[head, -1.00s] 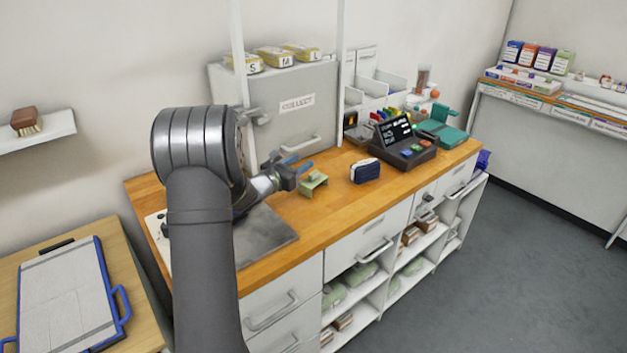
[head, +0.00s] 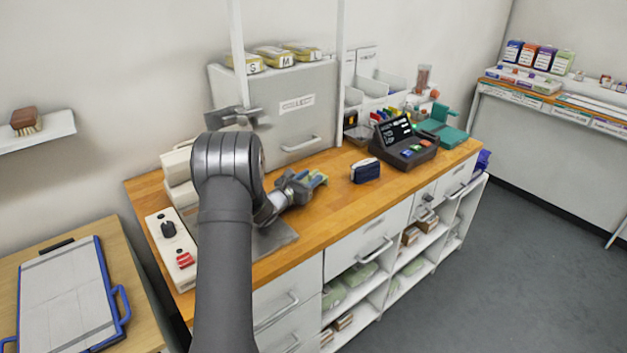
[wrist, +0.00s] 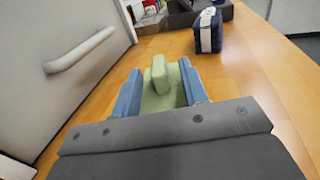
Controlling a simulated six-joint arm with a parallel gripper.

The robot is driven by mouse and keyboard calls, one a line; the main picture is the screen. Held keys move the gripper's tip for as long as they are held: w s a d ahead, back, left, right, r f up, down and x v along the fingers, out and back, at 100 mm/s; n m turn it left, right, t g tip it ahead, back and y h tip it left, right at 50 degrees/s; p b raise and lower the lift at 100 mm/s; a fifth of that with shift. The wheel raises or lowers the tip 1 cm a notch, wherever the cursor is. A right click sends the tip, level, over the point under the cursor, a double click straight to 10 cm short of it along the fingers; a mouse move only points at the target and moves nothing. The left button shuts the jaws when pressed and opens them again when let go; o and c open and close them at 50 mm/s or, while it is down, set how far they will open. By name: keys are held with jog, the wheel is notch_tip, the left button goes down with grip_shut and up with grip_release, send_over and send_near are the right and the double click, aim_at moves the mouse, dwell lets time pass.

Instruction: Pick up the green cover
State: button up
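The green cover (wrist: 159,76) is a pale green piece with an upright tab on a flatter base. It sits on the wooden worktop (head: 350,210). My gripper (head: 311,179) is low over the worktop and mostly hides the cover in the head view. In the wrist view my gripper (wrist: 161,86) is open, with one blue finger on each side of the cover's tab. Gaps show between the tab and both fingers. The near part of the base is hidden by my gripper body.
A dark blue and white pack (head: 365,171) stands to the right of my gripper. A dark console (head: 405,145) with coloured buttons is farther right. A grey cabinet (head: 300,118) with a handle stands behind. The worktop's front right is clear.

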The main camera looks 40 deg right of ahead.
jog(key=shift+x, duration=1.2)
grip_shut()
jog(key=shift+r, duration=0.15)
